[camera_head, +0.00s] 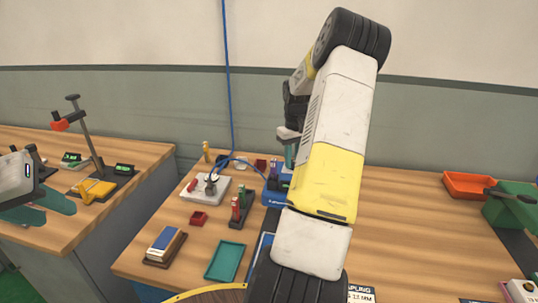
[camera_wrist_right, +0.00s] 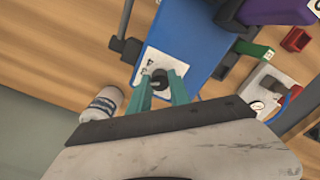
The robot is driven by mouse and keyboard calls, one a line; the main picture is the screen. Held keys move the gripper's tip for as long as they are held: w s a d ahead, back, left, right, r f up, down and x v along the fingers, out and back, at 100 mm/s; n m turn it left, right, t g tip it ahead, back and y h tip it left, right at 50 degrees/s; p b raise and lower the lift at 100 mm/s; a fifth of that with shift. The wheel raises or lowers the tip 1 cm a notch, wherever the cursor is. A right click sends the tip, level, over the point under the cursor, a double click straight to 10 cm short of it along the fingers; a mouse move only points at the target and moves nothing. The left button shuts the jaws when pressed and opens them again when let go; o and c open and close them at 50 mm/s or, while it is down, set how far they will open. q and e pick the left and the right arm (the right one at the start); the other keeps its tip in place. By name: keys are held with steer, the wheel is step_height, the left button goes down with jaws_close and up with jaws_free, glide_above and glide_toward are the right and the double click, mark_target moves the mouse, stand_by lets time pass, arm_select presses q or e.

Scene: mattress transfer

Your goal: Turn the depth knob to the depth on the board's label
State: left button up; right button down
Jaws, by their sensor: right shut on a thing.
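In the right wrist view, a dark round depth knob (camera_wrist_right: 158,80) sits on a white dial plate (camera_wrist_right: 146,67) with small printed marks, at the end of a blue machine body (camera_wrist_right: 190,45). My right gripper (camera_wrist_right: 159,86) has its teal fingers on both sides of the knob, shut on it. The numbers on the plate are too small to read. In the head view my right arm hides most of the machine and the knob. A label (camera_head: 361,293) at the bottom, partly cut off, seems to read 13 MM.
An orange tray (camera_head: 470,185) and a green device (camera_head: 512,212) stand at the right. A teal tray (camera_head: 225,260), a small red bin (camera_head: 198,218) and a blue-topped block (camera_head: 165,243) lie on the near bench. A yellow tool (camera_head: 95,190) lies on the left bench.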

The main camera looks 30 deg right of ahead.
steer(key=shift+m, duration=1.5)
steer(key=c, duration=1.2)
jaws_free()
steer(key=shift+r, duration=0.1)
step_height(320, 180, up, 8)
steer(key=shift+f, duration=0.15)
